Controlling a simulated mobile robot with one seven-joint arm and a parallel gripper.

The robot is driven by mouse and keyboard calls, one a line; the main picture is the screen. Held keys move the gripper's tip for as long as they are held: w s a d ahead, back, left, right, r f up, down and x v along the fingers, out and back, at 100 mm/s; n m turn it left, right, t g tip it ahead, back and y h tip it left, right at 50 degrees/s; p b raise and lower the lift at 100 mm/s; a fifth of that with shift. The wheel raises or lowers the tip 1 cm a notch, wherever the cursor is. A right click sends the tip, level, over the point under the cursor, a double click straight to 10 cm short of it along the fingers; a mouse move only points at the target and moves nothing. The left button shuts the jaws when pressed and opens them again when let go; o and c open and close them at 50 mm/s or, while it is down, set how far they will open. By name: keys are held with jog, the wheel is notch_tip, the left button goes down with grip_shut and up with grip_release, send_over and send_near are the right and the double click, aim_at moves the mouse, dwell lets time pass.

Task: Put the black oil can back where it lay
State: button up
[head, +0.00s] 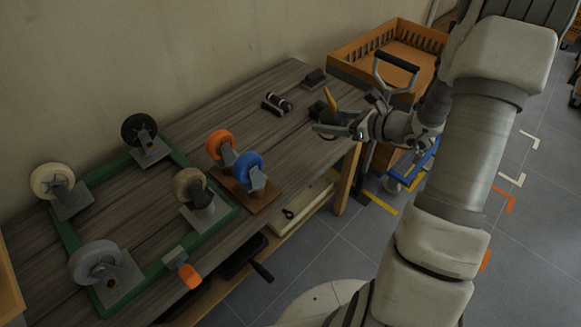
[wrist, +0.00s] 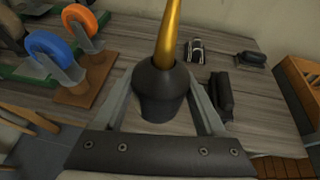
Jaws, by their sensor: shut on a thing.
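The black oil can (wrist: 160,94) has a rounded black body and a long gold spout. It stands upright between the two fingers of my gripper (wrist: 163,110) in the wrist view, which is shut on it. In the head view the gold spout (head: 330,99) sticks up beside my gripper (head: 322,127), at the right part of the grey wooden table (head: 285,150). Most of the can's body is hard to make out there. Whether its base touches the table I cannot tell.
A black block (wrist: 222,95) lies just right of the can. Two dark objects (head: 277,103) (head: 314,78) lie farther back. A brown board (head: 245,192) with orange and blue casters and a green frame (head: 70,235) with several casters are left. A wooden crate (head: 350,55) stands beyond.

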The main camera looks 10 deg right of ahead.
jog(key=shift+s+d+f+b, duration=0.15)
jog(key=shift+f, duration=0.35)
jog(key=shift+s+d+f+b, duration=0.1)
jog(key=shift+d+f+b, duration=0.05)
jog(key=shift+f, duration=0.35)
jog(key=w+a+f+b, duration=0.1)
jog(key=w+a+f, duration=0.1)
jog(key=a, duration=0.1)
jog(key=w+a+f+b, duration=0.1)
jog(key=w+a+f, duration=0.1)
jog(key=a, duration=0.1)
jog(key=w+a+f+b, duration=0.1)
jog(key=w+a+f, duration=0.1)
jog(key=a+f, duration=0.1)
jog(key=shift+a+b, duration=0.3)
jog(key=shift+a, duration=0.15)
jog(key=shift+f+b, duration=0.75)
jog(key=shift+f, duration=1.1)
jog(key=shift+f, duration=0.1)
jog(key=shift+f, duration=0.2)
jog(key=o, duration=1.5)
jog(key=shift+r, duration=0.1)
